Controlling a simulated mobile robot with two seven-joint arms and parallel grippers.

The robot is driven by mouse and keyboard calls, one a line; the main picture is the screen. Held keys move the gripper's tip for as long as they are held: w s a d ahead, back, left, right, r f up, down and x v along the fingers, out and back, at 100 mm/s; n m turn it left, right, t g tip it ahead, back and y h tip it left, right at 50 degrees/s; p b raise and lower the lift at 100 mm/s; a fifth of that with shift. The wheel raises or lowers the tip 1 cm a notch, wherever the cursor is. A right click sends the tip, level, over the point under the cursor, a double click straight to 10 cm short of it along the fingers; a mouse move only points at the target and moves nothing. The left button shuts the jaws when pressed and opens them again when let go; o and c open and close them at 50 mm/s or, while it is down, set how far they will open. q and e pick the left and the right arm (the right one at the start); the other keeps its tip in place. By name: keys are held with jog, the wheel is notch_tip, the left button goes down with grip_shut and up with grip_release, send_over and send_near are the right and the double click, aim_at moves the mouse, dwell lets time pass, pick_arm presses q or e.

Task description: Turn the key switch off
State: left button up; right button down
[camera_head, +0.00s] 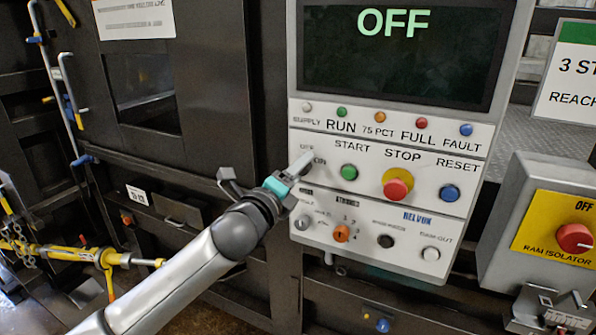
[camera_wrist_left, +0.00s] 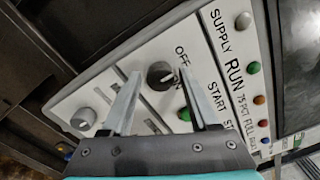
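The key switch (camera_wrist_left: 160,74) is a round black knob on the light grey control panel (camera_head: 465,205), beside the OFF and ON labels. In the left wrist view it shows between the two fingers of my left gripper (camera_wrist_left: 161,68), with a gap on each side. I cannot tell its exact setting. In the head view my left gripper (camera_head: 264,168) is open at the panel's left edge. The panel's screen (camera_head: 395,50) reads OFF.
Right of the switch are the green START button (camera_head: 349,172), red STOP button (camera_head: 397,187) on a yellow collar and blue RESET button (camera_head: 449,193). Below is an orange selector (camera_head: 341,233). A ram isolator box (camera_head: 540,240) stands out at right.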

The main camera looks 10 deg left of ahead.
pick_arm(q)
jog(key=shift+o, duration=0.7)
jog(key=b+v, duration=0.2)
jog(key=v, duration=1.3)
jog(key=shift+b, duration=0.4)
jog(key=shift+s, duration=0.1)
